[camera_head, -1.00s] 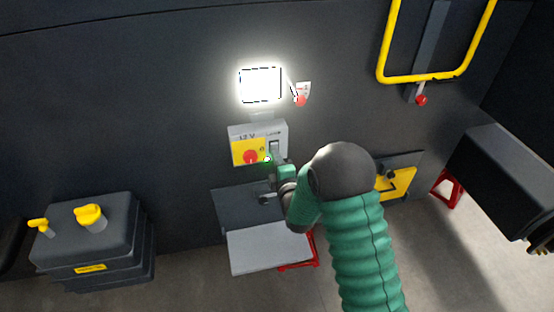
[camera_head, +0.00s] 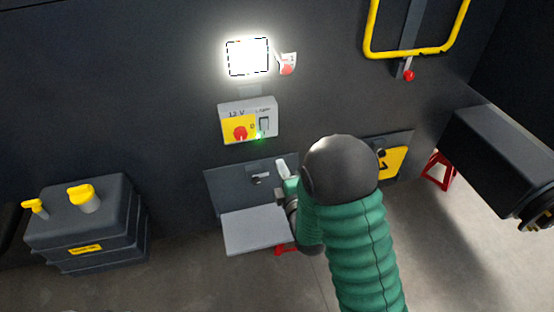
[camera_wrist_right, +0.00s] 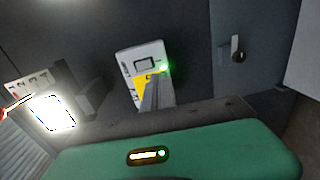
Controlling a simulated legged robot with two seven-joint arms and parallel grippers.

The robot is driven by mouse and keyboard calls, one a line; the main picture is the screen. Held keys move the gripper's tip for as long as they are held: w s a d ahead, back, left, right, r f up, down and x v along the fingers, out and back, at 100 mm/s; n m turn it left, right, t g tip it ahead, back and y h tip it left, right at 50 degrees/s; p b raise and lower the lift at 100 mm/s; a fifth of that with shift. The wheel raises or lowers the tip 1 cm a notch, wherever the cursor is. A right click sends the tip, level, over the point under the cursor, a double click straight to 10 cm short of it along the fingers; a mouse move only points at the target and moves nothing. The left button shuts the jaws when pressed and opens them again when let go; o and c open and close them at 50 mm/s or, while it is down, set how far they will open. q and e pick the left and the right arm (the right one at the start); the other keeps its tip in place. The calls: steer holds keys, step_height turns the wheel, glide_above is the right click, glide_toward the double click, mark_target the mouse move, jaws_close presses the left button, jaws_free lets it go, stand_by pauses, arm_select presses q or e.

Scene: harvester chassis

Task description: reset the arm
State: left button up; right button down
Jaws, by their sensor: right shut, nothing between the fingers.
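My right arm with its green sleeve comes up from the bottom of the head view. Its gripper (camera_head: 283,172) is shut and empty, below and right of the 12 V switch box (camera_head: 262,109), apart from it. The box has a yellow panel with a red knob (camera_head: 240,133), a grey switch (camera_head: 264,124) and a lit green light (camera_head: 258,136). In the right wrist view the shut fingers (camera_wrist_right: 157,94) overlap the lower part of the box (camera_wrist_right: 143,58). My left gripper is not in view.
A bright lamp (camera_head: 248,57) and a red-and-white switch (camera_head: 287,64) sit above the box. A grey open flap (camera_head: 256,231) is below the gripper. A yellow handle frame (camera_head: 415,53) is upper right, and a dark tank (camera_head: 88,225) with yellow caps stands at left.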

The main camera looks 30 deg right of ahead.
steer(key=s+a+f+m+g+y, duration=0.2)
steer(key=s+a+f+m+g, duration=0.3)
steer(key=a+f+m+g, duration=0.15)
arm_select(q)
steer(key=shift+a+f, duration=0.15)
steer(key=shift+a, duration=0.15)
arm_select(e)
steer(key=s+a+m+g+y, duration=0.1)
steer(key=s+a+m+g, duration=0.1)
steer(key=s, duration=0.6)
steer(key=s+a+f+m+g, duration=0.1)
steer(key=s+a+m+g, duration=0.1)
steer(key=s+m+g, duration=0.3)
steer(key=s+m, duration=0.1)
steer(key=s, duration=0.1)
steer(key=shift+s+a+f+m+y, duration=0.15)
steer(key=shift+s+a+m+y, duration=0.2)
steer(key=shift+y, duration=0.05)
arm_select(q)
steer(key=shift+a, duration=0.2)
arm_select(e)
steer(key=shift+a+g, duration=0.2)
steer(key=shift+g, duration=0.05)
